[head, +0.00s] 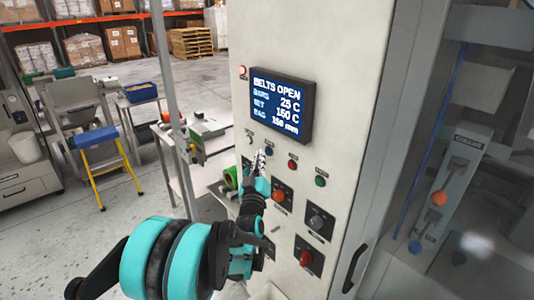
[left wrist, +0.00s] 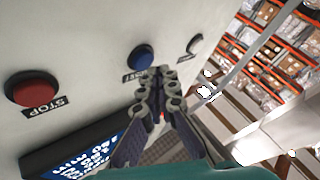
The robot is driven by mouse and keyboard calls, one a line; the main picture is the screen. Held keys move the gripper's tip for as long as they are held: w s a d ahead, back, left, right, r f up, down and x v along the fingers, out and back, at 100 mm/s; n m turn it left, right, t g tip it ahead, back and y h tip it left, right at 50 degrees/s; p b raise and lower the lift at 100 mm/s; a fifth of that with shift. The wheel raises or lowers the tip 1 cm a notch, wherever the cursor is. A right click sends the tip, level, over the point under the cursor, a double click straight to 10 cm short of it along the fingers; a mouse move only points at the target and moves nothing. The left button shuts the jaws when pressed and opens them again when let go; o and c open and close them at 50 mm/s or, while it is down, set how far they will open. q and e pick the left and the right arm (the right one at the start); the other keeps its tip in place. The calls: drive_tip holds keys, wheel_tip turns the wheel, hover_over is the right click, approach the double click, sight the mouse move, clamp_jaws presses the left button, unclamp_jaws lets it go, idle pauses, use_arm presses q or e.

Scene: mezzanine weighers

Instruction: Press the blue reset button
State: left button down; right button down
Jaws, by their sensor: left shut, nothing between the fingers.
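The blue reset button (head: 268,151) is on the upright pale panel, in the row under the display; only part of it shows past my left gripper. In the left wrist view the blue button (left wrist: 140,57) is a round dome above a partly hidden label. My left gripper (head: 259,157) is shut and empty, its tips pointing at the panel close to the button. In the left wrist view the fingertips (left wrist: 157,76) overlap the label just below the button. The button's face is uncovered there. I cannot tell whether the tips touch the panel. My right gripper is not in view.
A red STOP button (left wrist: 33,88) is beside the blue one. A green button (head: 321,181) and rotary knobs (head: 281,194) are on the same panel. The display (head: 281,105) reads BELTS OPEN. A worktable (head: 212,160) stands left of the cabinet.

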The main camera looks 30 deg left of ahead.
use_arm(q)
drive_tip(key=shift+w+d, duration=0.15)
drive_tip(key=shift+w, duration=0.15)
drive_tip(key=shift+w+d, duration=0.15)
drive_tip(key=shift+w, duration=0.2)
idle(0.6)
drive_tip(key=shift+s, duration=0.1)
idle(0.3)
drive_tip(key=shift+s+a, duration=0.35)
drive_tip(key=shift+s, duration=0.35)
drive_tip(key=shift+s+a+b, duration=0.15)
drive_tip(key=shift+s+a, duration=0.15)
drive_tip(key=shift+s, duration=0.45)
drive_tip(key=shift+s+a+b, duration=0.1)
drive_tip(key=shift+s+a, duration=0.25)
drive_tip(key=shift+s, duration=0.45)
drive_tip(key=shift+s+a+b, duration=0.15)
drive_tip(key=shift+s+a, duration=0.15)
drive_tip(key=shift+s, duration=0.45)
